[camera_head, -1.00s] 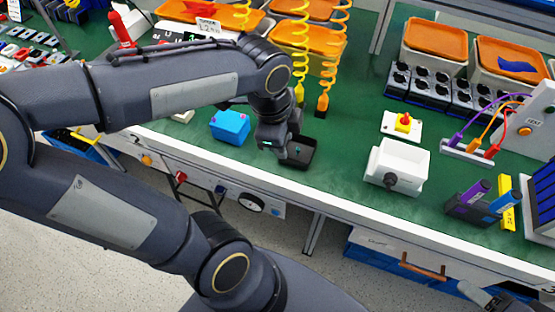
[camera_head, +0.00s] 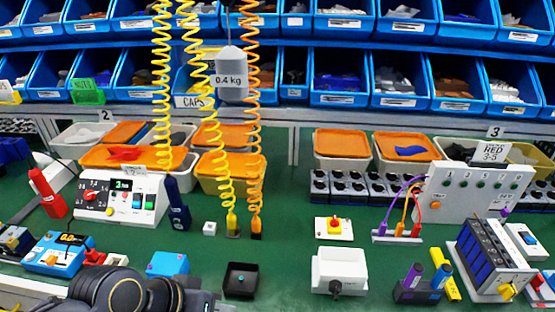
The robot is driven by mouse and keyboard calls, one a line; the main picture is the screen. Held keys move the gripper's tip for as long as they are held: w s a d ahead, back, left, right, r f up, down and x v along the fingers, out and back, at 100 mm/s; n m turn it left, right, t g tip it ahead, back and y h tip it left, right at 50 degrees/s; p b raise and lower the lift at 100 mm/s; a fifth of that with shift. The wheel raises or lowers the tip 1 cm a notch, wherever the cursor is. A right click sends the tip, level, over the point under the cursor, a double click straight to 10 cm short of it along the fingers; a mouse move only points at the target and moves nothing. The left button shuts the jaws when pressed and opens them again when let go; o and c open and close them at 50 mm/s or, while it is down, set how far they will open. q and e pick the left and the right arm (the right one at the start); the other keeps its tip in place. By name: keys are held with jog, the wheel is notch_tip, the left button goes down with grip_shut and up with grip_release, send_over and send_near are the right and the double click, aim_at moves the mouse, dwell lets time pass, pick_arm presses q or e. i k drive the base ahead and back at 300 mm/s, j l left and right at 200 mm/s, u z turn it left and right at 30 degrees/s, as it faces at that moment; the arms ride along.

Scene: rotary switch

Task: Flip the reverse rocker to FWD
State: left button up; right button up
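A white control unit (camera_head: 122,198) stands at the left of the bench. It has a round dial with a red knob (camera_head: 90,195), a small green-lit display (camera_head: 120,184) reading about 3 and small rocker-like switches (camera_head: 143,200) on its sloped front. Their labels are too small to read, so I cannot tell which is the reverse rocker or how it is set. My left arm (camera_head: 125,292) shows dark at the bottom edge, in front of and below the unit, apart from it. Its gripper fingers cannot be made out. My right gripper is out of view.
A red upright tool (camera_head: 47,193) stands left of the unit, with a blue meter (camera_head: 58,255) in front. Yellow coiled hoses (camera_head: 160,90) hang over the unit's right side.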

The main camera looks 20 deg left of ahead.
aim_at(136, 198)
jog(key=u, duration=1.85)
